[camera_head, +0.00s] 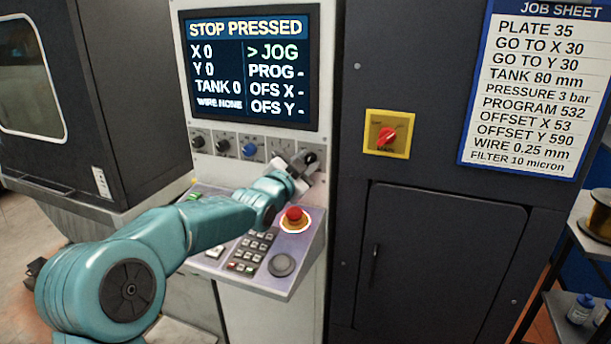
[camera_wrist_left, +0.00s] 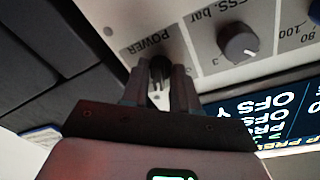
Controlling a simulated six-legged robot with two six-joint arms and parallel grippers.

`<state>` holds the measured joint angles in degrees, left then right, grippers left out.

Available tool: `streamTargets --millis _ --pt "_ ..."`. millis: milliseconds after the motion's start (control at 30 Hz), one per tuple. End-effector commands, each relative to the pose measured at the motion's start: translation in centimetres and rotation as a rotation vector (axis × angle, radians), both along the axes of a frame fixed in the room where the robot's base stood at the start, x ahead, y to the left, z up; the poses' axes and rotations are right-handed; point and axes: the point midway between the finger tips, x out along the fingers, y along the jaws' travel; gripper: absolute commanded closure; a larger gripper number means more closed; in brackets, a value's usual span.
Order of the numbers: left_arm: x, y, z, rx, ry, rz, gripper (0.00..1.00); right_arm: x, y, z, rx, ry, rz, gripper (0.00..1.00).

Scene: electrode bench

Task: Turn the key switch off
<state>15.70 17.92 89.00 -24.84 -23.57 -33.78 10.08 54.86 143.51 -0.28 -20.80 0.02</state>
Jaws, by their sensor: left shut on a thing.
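The key switch (camera_wrist_left: 160,66) is a small dark part on the light panel beside the label POWER in the left wrist view. My left gripper (camera_head: 306,164) reaches the right end of the knob row below the screen in the head view. Its two fingers (camera_wrist_left: 161,84) are shut on the key switch, one on each side. The fingers hide much of the key, so its exact angle is hard to tell. My right gripper is in neither view.
The screen (camera_head: 250,70) reads STOP PRESSED. A red mushroom button (camera_head: 294,214) sits on the sloped keypad panel just below my left gripper. A pressure knob (camera_wrist_left: 238,42) is beside the key switch. A red rotary switch (camera_head: 387,137) is on the dark cabinet to the right.

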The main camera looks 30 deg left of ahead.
Motion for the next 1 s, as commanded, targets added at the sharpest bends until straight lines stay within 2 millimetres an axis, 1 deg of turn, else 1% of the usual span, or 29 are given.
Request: streamTargets --millis 33,500,800,1000 --pt "0.0 -0.1 -1.0 -0.045 -0.005 -0.001 1.0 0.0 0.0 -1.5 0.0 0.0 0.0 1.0" --pt "0.1 -0.2 -1.1 -0.481 -0.106 0.0 1.0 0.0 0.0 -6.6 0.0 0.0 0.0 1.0" --pt "0.1 -0.3 -1.1 -0.759 -0.171 -0.001 1.0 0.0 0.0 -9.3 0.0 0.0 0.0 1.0" --pt "0.2 -0.4 -1.0 -0.932 -0.21 0.0 1.0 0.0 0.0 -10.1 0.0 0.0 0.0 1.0"
